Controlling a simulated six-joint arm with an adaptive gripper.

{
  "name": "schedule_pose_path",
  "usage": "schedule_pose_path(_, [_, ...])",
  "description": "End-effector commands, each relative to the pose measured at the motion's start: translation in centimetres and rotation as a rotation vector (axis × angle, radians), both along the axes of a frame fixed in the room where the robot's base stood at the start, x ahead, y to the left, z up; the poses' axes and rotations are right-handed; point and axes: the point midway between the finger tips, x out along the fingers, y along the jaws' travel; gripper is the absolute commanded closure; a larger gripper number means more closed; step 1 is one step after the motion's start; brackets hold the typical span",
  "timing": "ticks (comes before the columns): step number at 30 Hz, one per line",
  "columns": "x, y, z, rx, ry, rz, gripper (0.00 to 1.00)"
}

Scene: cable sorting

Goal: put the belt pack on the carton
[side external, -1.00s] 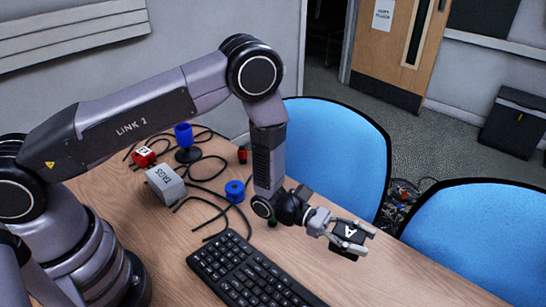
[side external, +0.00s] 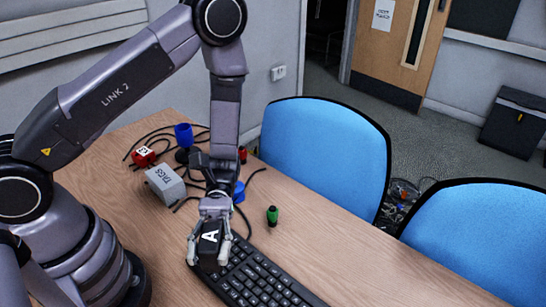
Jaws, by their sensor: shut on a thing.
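The belt pack (side external: 209,238), a black block with a white letter A, is between the fingers of my gripper (side external: 208,254). The gripper is shut on it and holds it over the far left end of the keyboard. I cannot tell how much clearance there is beneath it. The carton (side external: 160,188), a grey box marked TAGS, sits on the table to the upper left of my gripper. Nothing shows on top of it.
A black keyboard (side external: 262,285) lies beneath and right of my gripper. A red block (side external: 143,156), a blue cup (side external: 184,134) and loose black cables stand around the carton. A blue ring (side external: 238,192) is partly behind my arm. A green-black item (side external: 272,215) stands right.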

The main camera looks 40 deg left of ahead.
Motion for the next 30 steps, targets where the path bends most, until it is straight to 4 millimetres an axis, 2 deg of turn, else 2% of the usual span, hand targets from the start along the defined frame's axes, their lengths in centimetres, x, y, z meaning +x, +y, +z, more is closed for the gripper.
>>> schedule_pose_path(3, [-2.5, 4.3, 1.0, 0.000, -0.001, -0.224, 1.00])
schedule_pose_path(6, [-4.1, 8.3, 1.6, 0.000, -0.001, -0.417, 1.00])
schedule_pose_path(10, [-5.2, 13.9, 2.3, 0.001, 0.000, -0.669, 1.00])
schedule_pose_path(14, [-5.3, 19.6, 2.6, 0.000, 0.001, -0.920, 1.00])
schedule_pose_path(18, [-4.1, 25.4, 2.5, 0.001, 0.001, -1.188, 1.00])
schedule_pose_path(23, [-1.5, 31.5, 1.9, 0.000, 0.003, -1.488, 1.00])
schedule_pose_path(27, [1.7, 35.8, 0.9, -0.002, 0.003, -1.747, 1.00])
schedule_pose_path(30, [4.4, 38.2, 0.0, -0.002, 0.002, -1.922, 1.00])
